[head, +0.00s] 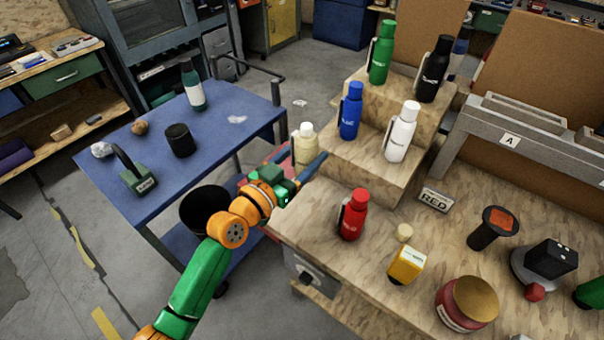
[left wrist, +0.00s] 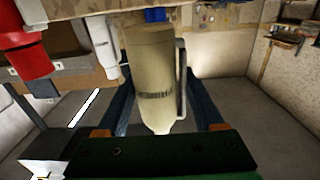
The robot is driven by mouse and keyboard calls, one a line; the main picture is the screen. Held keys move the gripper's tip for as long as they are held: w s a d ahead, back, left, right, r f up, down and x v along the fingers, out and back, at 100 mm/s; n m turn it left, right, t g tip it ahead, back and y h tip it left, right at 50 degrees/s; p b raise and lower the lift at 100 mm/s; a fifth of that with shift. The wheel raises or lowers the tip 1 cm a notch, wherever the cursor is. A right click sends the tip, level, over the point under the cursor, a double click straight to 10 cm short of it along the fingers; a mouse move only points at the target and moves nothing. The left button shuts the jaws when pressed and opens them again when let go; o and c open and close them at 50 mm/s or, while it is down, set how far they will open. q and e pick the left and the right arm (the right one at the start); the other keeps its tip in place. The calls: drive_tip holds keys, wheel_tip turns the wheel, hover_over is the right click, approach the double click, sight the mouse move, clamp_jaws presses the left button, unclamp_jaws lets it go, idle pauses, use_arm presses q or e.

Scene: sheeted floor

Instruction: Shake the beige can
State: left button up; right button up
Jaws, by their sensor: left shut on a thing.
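The beige can (head: 305,148) is a bottle-shaped container with a pale cap. In the head view it stands roughly upright between the blue fingers of my left gripper (head: 297,164), at the left edge of the wooden bench. In the left wrist view the can (left wrist: 155,75) fills the space between the fingers, with its side handle at the right and a dark label line on its body. My left gripper is shut on the can. The fingers and the green gripper body hide part of it.
A stepped wooden stand (head: 376,172) holds green, blue, white and black bottles. A blue cart (head: 215,140) with several items stands at the left.

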sight(304, 124)
use_arm(q)
wheel_tip(304, 124, up, 2)
drive_tip(key=shift+f, duration=0.3)
wheel_tip(304, 124, up, 8)
drive_tip(key=shift+f, duration=4.35)
drive_tip(key=shift+r, duration=0.3)
drive_tip(key=shift+a, duration=0.1)
